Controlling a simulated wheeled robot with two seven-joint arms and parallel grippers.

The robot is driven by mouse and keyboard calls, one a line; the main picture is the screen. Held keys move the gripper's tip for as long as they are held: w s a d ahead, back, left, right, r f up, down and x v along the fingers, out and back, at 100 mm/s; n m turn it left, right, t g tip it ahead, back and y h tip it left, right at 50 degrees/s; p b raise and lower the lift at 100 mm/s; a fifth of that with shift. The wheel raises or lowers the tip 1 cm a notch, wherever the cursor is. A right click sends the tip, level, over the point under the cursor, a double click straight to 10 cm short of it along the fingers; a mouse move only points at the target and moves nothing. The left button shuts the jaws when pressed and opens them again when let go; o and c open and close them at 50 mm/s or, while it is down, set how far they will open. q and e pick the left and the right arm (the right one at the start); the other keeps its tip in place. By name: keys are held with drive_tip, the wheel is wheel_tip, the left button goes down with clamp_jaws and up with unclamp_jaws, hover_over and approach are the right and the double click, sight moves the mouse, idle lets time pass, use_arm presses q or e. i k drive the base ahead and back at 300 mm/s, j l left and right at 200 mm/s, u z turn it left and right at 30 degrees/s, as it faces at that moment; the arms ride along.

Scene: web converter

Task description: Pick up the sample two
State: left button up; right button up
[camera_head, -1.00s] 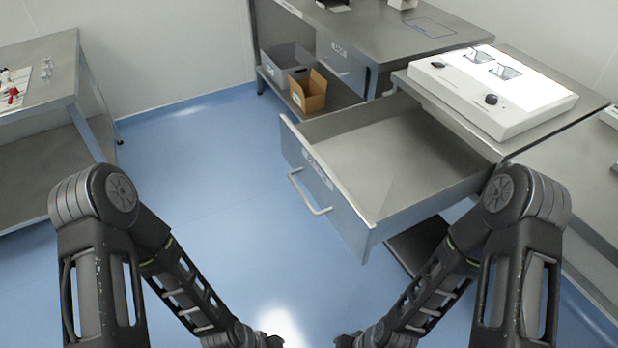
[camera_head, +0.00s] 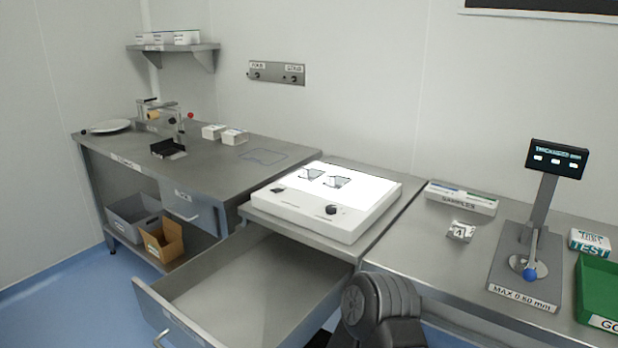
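I cannot tell which thing is sample two. Two small dark-edged clear pieces, a left one (camera_head: 311,174) and a right one (camera_head: 337,183), lie on the lit top of the white light box (camera_head: 300,206). A small pale block with a dark mark (camera_head: 461,231), too small to read surely, lies on the right-hand bench. Behind it is a white box labelled SAMPLES (camera_head: 462,203). Neither of my grippers is in view; only a dark part of one of my arms shows at the bottom centre, in front of the bench.
An empty metal drawer (camera_head: 168,318) stands open below the light box. A thickness gauge (camera_head: 526,270) and a green tray (camera_head: 590,322) are at the right. The left bench (camera_head: 215,170) holds a small apparatus and white boxes. Grey and cardboard bins sit below it.

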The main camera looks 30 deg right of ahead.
sight(312, 170)
drive_tip(key=u, duration=0.7)
drive_tip(key=i+l+u, duration=0.2)
drive_tip(key=i, duration=1.55)
drive_tip(key=i+z, duration=0.2)
drive_tip(key=i, duration=0.4)
drive_tip(key=i+z, duration=0.2)
drive_tip(key=i, duration=0.45)
drive_tip(key=i+j+z, duration=0.2)
drive_tip(key=i, duration=0.4)
drive_tip(key=i+u, duration=0.2)
drive_tip(key=i, duration=0.45)
drive_tip(key=i+l+u, duration=0.1)
drive_tip(key=i+u, duration=0.15)
drive_tip(key=i, duration=0.35)
drive_tip(key=z, duration=3.8)
